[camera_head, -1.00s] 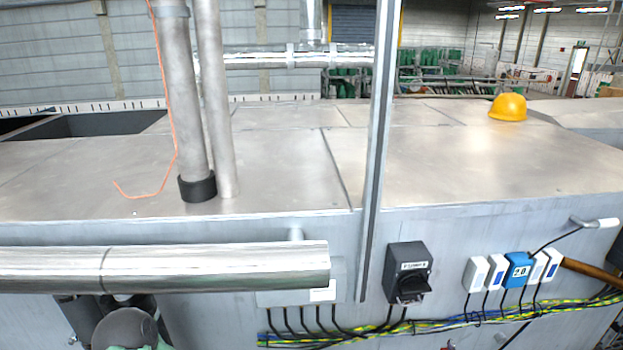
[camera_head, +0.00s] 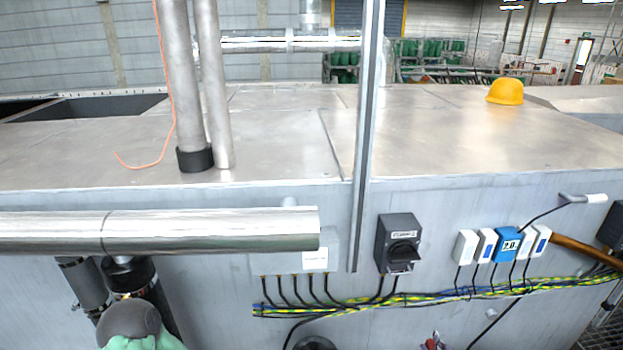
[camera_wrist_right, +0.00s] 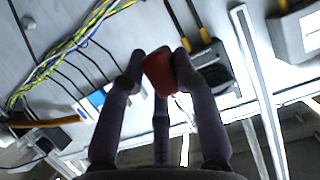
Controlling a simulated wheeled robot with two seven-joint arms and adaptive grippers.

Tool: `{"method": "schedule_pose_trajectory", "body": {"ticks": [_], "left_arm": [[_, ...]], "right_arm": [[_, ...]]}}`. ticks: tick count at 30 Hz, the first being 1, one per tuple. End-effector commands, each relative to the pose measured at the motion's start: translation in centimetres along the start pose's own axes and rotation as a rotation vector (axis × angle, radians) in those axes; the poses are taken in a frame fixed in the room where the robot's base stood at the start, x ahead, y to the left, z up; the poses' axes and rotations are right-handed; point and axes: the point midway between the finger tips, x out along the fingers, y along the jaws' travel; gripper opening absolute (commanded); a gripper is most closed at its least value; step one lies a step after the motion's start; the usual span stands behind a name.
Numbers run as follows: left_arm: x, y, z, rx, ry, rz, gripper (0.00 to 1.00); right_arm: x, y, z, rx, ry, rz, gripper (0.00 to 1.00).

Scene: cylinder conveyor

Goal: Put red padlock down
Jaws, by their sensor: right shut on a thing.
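The red padlock (camera_wrist_right: 160,72) is between the two dark fingertips of my right gripper (camera_wrist_right: 158,74) in the right wrist view. The fingers are shut on it, and only its red body shows clearly. In the head view a small bit of red (camera_head: 432,343) shows at the bottom edge, below the cables, most likely the padlock; the gripper there is mostly cut off. My left gripper cannot be made out in either view; only parts of what seems my left arm show at lower left in the head view.
A black rotary switch box (camera_head: 398,243), white and blue modules (camera_head: 508,243) and a cable bundle (camera_head: 400,296) are on the machine's front wall. A shiny horizontal pipe (camera_head: 160,229) juts across the left. A yellow hard hat (camera_head: 505,92) sits on the mostly clear metal top (camera_head: 440,140).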

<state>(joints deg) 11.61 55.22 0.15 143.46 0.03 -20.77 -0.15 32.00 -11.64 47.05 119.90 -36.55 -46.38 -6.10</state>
Motion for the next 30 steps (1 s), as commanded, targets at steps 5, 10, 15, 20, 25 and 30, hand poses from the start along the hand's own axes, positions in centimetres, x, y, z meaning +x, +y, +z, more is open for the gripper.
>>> {"method": "schedule_pose_trajectory", "body": {"ticks": [5, 10, 15, 20, 25, 30], "left_arm": [[3.1, -1.1, -0.2, 0.000, 0.001, 0.000, 0.00], [6.1, -2.2, -0.3, 0.000, 0.001, 0.000, 0.00], [8.9, -3.2, -0.4, 0.000, 0.001, 0.000, 0.00], [11.6, -4.1, -0.5, 0.000, 0.001, 0.000, 0.00], [14.3, -5.1, -0.6, 0.000, 0.001, 0.000, 0.00], [16.1, -5.8, -0.7, 0.000, 0.001, 0.000, 0.00]], "right_arm": [[2.1, -2.4, 3.4, 0.001, 0.001, 0.000, 0.00], [4.1, -4.9, 7.1, 0.005, 0.000, 0.009, 0.00], [5.7, -7.2, 10.9, 0.010, 0.000, 0.022, 0.00], [6.9, -9.2, 14.7, 0.016, -0.001, 0.035, 0.00], [7.9, -11.1, 18.8, 0.020, -0.002, 0.049, 0.00], [8.4, -12.4, 21.7, 0.025, 0.001, 0.061, 0.00]]}}
